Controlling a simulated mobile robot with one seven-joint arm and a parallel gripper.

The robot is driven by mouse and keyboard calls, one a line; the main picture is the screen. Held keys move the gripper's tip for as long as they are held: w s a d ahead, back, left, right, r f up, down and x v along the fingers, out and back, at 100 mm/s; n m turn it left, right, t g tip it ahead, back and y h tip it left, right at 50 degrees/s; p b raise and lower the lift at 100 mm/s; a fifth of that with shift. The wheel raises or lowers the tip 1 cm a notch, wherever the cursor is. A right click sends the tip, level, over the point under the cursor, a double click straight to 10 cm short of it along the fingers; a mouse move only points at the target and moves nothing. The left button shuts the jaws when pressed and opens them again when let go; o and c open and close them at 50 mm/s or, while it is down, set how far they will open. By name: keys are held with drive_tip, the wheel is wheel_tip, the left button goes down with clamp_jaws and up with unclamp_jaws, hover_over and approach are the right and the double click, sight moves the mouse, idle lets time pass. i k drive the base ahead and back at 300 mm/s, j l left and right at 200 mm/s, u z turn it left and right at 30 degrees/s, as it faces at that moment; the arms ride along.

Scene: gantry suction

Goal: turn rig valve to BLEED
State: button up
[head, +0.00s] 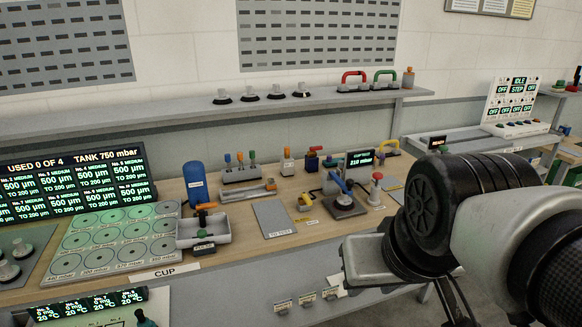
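A small test rig stands on the right part of the wooden bench in the head view. It has a dark square base (344,206), a blue angled lever (341,183) and a small display with green text (360,158) behind. A red-topped white post (376,188) stands just right of it. I cannot tell which part is the rig valve, and no BLEED mark is readable. My arm comes in from the right, and my gripper (368,262) appears as a pale grey block in front of the bench edge, apart from the rig. Its fingers are not clear, so its opening cannot be told.
A blue cylinder (195,184), a grey tray (204,230) and a flat grey plate (273,218) lie left of the rig. A rack of round discs (120,240) is further left. A shelf (200,113) with suction cups runs behind. A control panel (512,100) stands back right.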

sight(307, 199)
drive_tip(key=i+u, duration=0.2)
drive_tip(key=i, duration=0.4)
drive_tip(key=i+l+u, duration=0.25)
drive_tip(key=i, duration=0.4)
drive_tip(key=k+j, duration=0.2)
drive_tip(key=i+l, duration=0.1)
drive_tip(key=i, duration=0.1)
